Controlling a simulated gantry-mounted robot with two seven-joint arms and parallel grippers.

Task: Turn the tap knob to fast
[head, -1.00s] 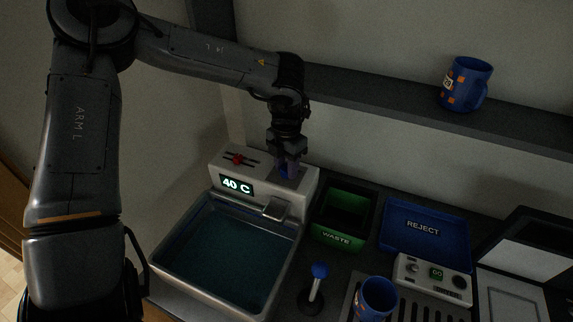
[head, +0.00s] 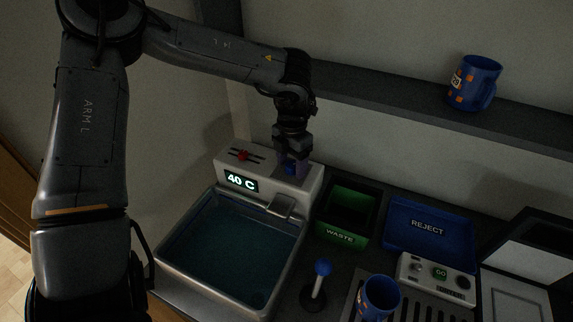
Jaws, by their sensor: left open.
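The tap knob (head: 290,169) is a small blue piece on top of the white tap unit, at its right end. My left gripper (head: 291,164) points down over the knob with its fingers around it, open. The fingers hide much of the knob, so its setting cannot be read. The tap unit (head: 310,185) has a display reading "40 C", a red slider (head: 242,155) on top and a grey spout (head: 281,206) over the basin. My right gripper is not in view.
The water basin (head: 171,262) lies in front of the tap unit. A green waste bin (head: 341,237), a blue reject tray (head: 428,226), a blue-topped lever (head: 322,268), a blue mug (head: 379,298) and a control box (head: 436,273) stand to the right. Another mug (head: 474,84) is on the shelf.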

